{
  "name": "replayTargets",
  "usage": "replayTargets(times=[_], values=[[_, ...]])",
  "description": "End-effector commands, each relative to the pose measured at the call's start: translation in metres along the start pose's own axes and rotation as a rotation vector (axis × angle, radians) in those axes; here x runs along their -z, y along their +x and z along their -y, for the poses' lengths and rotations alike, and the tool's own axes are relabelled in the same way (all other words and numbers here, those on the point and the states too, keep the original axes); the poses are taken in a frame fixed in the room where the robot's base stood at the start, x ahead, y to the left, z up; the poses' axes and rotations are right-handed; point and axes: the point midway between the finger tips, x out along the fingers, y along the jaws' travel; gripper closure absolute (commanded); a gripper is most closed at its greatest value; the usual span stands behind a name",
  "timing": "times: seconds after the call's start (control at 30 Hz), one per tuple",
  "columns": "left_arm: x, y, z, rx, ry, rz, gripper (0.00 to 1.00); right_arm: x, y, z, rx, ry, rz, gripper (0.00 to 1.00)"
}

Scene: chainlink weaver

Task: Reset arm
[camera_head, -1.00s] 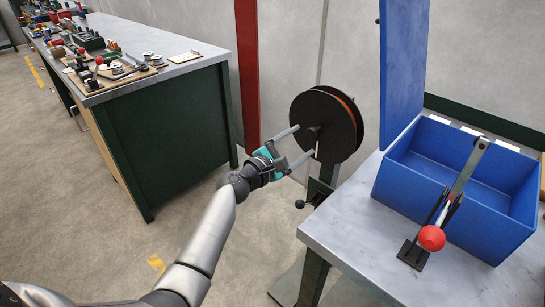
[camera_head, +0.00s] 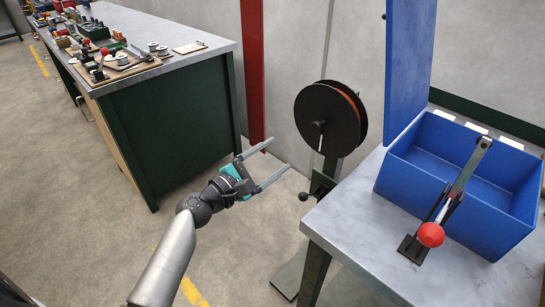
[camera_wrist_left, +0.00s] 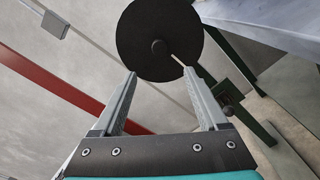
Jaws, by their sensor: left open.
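My left gripper (camera_head: 279,162) is open and empty, with its two grey fingers spread apart in front of the floor and the foot of the wall. It is left of and below the black reel (camera_head: 327,118), which stands on a dark stand, and is apart from it. In the left wrist view the open fingers (camera_wrist_left: 157,95) point toward the reel (camera_wrist_left: 160,38), with nothing between them. My right gripper does not show.
A grey table (camera_head: 345,225) at the right bears a blue open box (camera_head: 450,200) and a lever with a red knob (camera_head: 431,234). A workbench (camera_head: 165,70) with several small parts stands at the left. A red post (camera_head: 252,70) stands at the wall. The floor between is free.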

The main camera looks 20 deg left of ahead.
Motion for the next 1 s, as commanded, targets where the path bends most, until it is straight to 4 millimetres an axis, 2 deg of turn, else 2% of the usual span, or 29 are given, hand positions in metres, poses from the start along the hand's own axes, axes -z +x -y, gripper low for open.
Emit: replayTargets(times=[0.33, 0.47, 0.57, 0.7, 0.77, 0.87, 0.9, 0.97, 1.0], values=[[0.004, 0.0, 0.004, 0.007, 0.008, -0.01, 0.24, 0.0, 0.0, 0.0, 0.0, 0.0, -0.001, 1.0], [0.031, -0.003, 0.035, 0.071, 0.085, -0.086, 0.24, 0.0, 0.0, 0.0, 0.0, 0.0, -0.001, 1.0], [0.071, -0.013, 0.083, 0.182, 0.221, -0.19, 0.24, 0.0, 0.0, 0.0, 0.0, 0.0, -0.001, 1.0], [0.131, -0.049, 0.166, 0.413, 0.48, -0.317, 0.24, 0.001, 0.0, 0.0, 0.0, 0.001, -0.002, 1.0], [0.153, -0.071, 0.202, 0.527, 0.597, -0.346, 0.24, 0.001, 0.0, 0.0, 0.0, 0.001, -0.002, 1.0], [0.183, -0.114, 0.258, 0.731, 0.801, -0.357, 0.24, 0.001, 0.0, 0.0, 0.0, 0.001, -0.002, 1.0], [0.193, -0.134, 0.28, 0.817, 0.885, -0.348, 0.24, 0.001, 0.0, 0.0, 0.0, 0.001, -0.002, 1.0], [0.206, -0.166, 0.31, 0.948, 1.014, -0.315, 0.24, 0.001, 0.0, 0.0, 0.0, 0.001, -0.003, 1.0], [0.213, -0.189, 0.331, 1.039, 1.1, -0.279, 0.24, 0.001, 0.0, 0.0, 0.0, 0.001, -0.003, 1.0]])
